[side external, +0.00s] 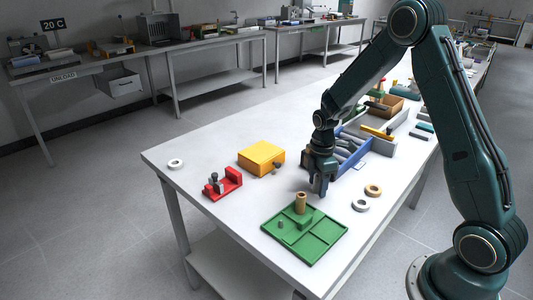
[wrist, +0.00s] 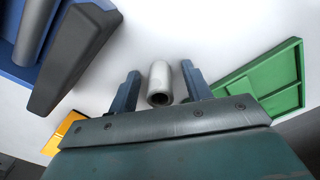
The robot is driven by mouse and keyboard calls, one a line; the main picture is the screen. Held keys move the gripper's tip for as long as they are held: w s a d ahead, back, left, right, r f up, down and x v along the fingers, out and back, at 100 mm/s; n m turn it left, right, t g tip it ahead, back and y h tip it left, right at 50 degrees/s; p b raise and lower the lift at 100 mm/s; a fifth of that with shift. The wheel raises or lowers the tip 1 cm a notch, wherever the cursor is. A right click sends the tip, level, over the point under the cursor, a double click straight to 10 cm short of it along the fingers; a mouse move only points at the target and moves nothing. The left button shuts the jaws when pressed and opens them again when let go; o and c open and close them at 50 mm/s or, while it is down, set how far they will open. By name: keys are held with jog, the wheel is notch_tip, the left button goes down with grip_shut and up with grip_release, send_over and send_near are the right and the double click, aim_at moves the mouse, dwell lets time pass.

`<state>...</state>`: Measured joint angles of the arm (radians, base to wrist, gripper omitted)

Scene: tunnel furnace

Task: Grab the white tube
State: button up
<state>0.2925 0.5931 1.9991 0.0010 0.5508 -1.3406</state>
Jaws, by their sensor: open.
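The white tube (wrist: 160,78) shows in the wrist view, with its dark open end towards the camera. It lies between the two fingers of my gripper (wrist: 161,84), with a gap on each side. My gripper is open and holds nothing. In the side view my gripper (side external: 319,184) is low over the white table, pointing down. I cannot make out the tube in that view; the gripper may hide it.
A blue divided bin (side external: 350,160) stands behind. Two rings (side external: 373,190) (side external: 360,205) lie to the right, a yellow box (side external: 261,157) and red holder (side external: 223,184) to the left.

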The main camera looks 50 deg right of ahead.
dwell(0.4)
jog(key=c, duration=1.1)
jog(key=shift+o, duration=0.2)
notch_tip(320, 180, up, 20)
dwell(0.5)
